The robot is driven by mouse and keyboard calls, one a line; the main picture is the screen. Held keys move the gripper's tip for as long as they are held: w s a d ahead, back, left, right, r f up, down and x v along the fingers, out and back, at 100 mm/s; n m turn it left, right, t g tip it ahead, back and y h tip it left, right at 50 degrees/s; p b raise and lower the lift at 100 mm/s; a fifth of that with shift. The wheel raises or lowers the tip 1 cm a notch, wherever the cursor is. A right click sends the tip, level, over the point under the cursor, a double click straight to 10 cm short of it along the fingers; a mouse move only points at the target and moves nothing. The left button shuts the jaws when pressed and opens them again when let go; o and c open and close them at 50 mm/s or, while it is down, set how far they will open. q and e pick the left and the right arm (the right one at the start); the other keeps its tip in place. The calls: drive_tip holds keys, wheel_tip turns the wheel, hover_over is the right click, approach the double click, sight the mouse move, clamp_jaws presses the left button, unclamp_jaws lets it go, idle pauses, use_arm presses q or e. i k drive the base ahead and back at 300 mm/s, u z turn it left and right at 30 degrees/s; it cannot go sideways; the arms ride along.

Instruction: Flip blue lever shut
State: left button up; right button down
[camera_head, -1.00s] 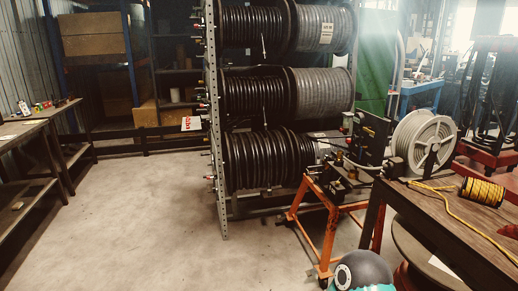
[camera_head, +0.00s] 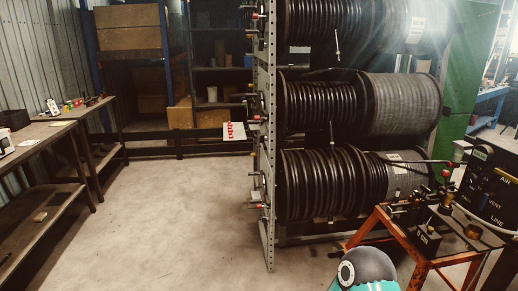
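I cannot make out a blue lever in the head view. Small valves with red handles line the left edge of the hose rack (camera_head: 267,150), and they are too small to tell apart. An orange-framed stand (camera_head: 385,235) at the lower right carries fittings and a black panel (camera_head: 490,185) marked AIR, VENT and LINE. Neither of my grippers is in view. Only a rounded grey and teal part of my own body shows at the bottom.
The rack holds several large black hose reels (camera_head: 320,185). A workbench (camera_head: 40,135) with small items runs along the left wall. Shelving with cardboard boxes (camera_head: 181,115) stands at the back. The concrete floor (camera_head: 170,220) between bench and rack is clear.

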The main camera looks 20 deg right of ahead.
sight(488, 195)
drive_tip(key=z, duration=0.45)
drive_tip(key=i, duration=1.3)
drive_tip(key=z, duration=0.95)
drive_tip(key=i, duration=0.45)
drive_tip(key=z, duration=0.3)
drive_tip(key=k, duration=0.95)
drive_tip(key=z, duration=0.2)
drive_tip(key=i, duration=0.95)
drive_tip(key=u, duration=0.1)
